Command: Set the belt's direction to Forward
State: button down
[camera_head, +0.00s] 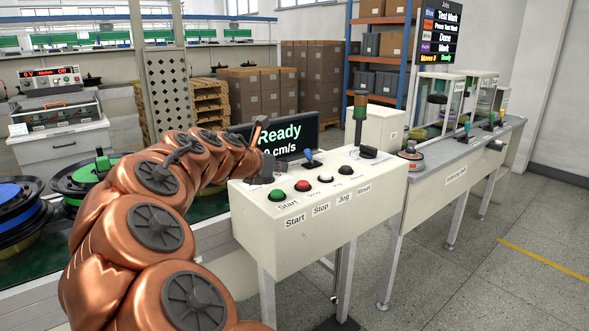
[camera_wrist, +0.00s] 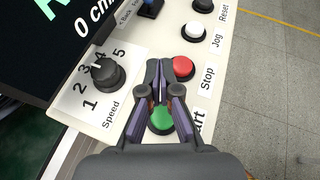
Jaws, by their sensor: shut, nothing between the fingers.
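A small blue-topped lever (camera_head: 308,155) stands on the top of the cream control box, behind the buttons. In the wrist view the blue lever (camera_wrist: 151,6) is cut by the top edge, with small, partly legible labels beside it. I cannot tell which way it is set. My gripper (camera_wrist: 160,66) is shut and empty. It shows over the panel between the green Start button (camera_wrist: 161,120) and the red Stop button (camera_wrist: 183,68), apart from the lever. In the head view my copper arm hides part of the panel's left end.
A black speed knob (camera_wrist: 106,73) with a numbered scale sits left of my gripper. The white Jog button (camera_head: 325,176) and black Reset button (camera_head: 345,169) are farther right. The display (camera_head: 283,140) behind reads Ready. A signal tower (camera_head: 359,115) stands at the panel's back right.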

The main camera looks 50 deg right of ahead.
jog(key=shift+w+d+f+n+h, duration=0.15)
jog(key=shift+w+d+n, duration=0.25)
jog(key=shift+w+n, duration=0.1)
jog(key=shift+w+d+f+n+h, duration=0.15)
jog(key=shift+w+d+n, duration=0.25)
jog(key=shift+w, duration=0.05)
jog(key=shift+s+d, duration=0.1)
jog(key=shift+d, duration=0.05)
jog(key=shift+d+f, duration=0.1)
jog(key=shift+d, duration=0.05)
jog(key=b, duration=0.2)
send_near(308, 158)
jog(key=d+f, duration=0.1)
jog(key=f, duration=0.1)
jog(key=d+f, duration=0.1)
jog(key=f, duration=0.1)
jog(key=shift+s+d, duration=0.1)
jog(key=shift+d, duration=0.2)
jog(key=shift+w+d+r, duration=0.25)
jog(key=shift+d+r, duration=0.15)
jog(key=shift+d, duration=0.35)
jog(key=shift+w+d+r, duration=0.2)
jog(key=shift+d+r, duration=0.2)
jog(key=shift+d, duration=0.4)
jog(key=shift+s+r+p, duration=0.1)
jog(key=shift+r+p, duration=0.1)
jog(key=shift+p, duration=0.9)
jog(key=shift+d, duration=0.1)
